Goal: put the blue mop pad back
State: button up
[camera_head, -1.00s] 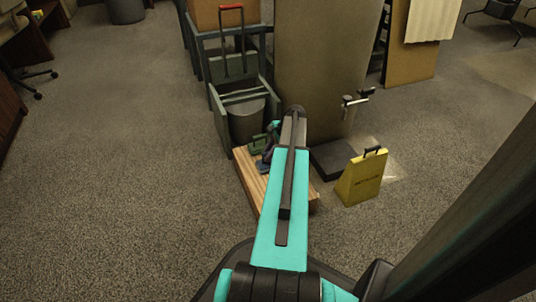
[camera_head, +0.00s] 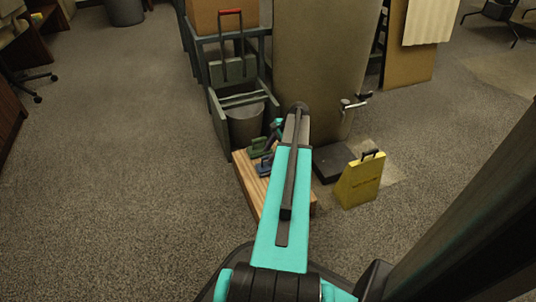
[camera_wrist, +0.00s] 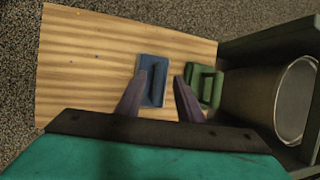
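The blue mop pad (camera_head: 264,168) lies flat on a wooden board (camera_head: 246,185), and its handle faces up. In the wrist view the blue pad (camera_wrist: 152,64) lies below and between my gripper's fingers, with the left finger covering part of it. My gripper (camera_wrist: 160,77) is open, its two dark fingers well apart with nothing held. In the head view my arm hides most of the gripper and the right part of the board. A green pad (camera_wrist: 206,84) with a handle lies just right of the blue one; the right finger overlaps its left edge.
A grey bucket (camera_head: 245,124) stands in a dark cart frame beyond the board; the bucket also shows at right in the wrist view (camera_wrist: 265,95). A yellow floor sign (camera_head: 358,182) stands to the right, near a large pillar (camera_head: 325,60). Carpet at left is clear.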

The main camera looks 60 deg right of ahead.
jog(key=p+v, duration=0.3)
jog(key=v, duration=0.5)
jog(key=shift+r+p, duration=0.15)
jog(key=shift+p, duration=0.2)
dwell(0.3)
